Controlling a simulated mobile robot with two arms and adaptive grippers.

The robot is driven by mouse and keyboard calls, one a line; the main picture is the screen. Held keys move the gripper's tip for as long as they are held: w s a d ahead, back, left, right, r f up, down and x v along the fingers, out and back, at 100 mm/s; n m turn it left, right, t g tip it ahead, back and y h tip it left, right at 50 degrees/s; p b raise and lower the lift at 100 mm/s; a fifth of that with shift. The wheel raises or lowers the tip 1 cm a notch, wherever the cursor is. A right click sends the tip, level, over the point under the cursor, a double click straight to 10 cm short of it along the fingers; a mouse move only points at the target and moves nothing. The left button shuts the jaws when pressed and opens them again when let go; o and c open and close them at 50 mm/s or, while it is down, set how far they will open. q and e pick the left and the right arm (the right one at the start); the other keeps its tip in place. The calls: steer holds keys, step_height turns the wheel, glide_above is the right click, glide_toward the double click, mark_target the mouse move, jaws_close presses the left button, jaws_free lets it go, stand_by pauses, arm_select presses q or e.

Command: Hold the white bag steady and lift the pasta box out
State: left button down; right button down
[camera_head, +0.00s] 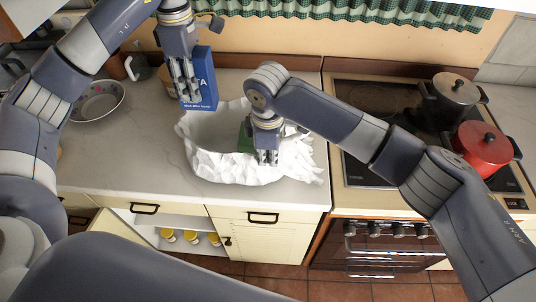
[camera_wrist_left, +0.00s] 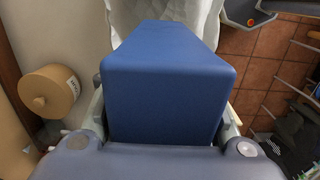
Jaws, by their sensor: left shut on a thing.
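The blue pasta box (camera_head: 208,78) is held upright above the counter, behind and above the white bag (camera_head: 236,170). My left gripper (camera_head: 187,92) is shut on the pasta box, whose blue face (camera_wrist_left: 172,85) fills the middle of the left wrist view. The white bag stands open and crumpled on the counter. My right gripper (camera_head: 268,157) is at the right part of the bag, pointing down at its front wall. Whether its fingers are closed on the bag is too small to tell. A green thing (camera_head: 245,136) shows inside the bag, partly hidden by my right gripper.
A bowl (camera_head: 97,101) and a mug (camera_head: 137,67) are on the counter to the left. A stove (camera_head: 364,170) with a dark pot (camera_head: 452,97) and a red pot (camera_head: 483,146) is at the right. An open cabinet shelf (camera_head: 178,247) is below the counter.

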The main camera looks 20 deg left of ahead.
stand_by(0.4)
steer(key=c, duration=1.7)
jaws_free()
steer(key=r, duration=1.2)
steer(key=shift+s, duration=0.4)
arm_select(q)
steer(key=shift+d, duration=0.1)
arm_select(e)
steer(key=shift+d, duration=0.2)
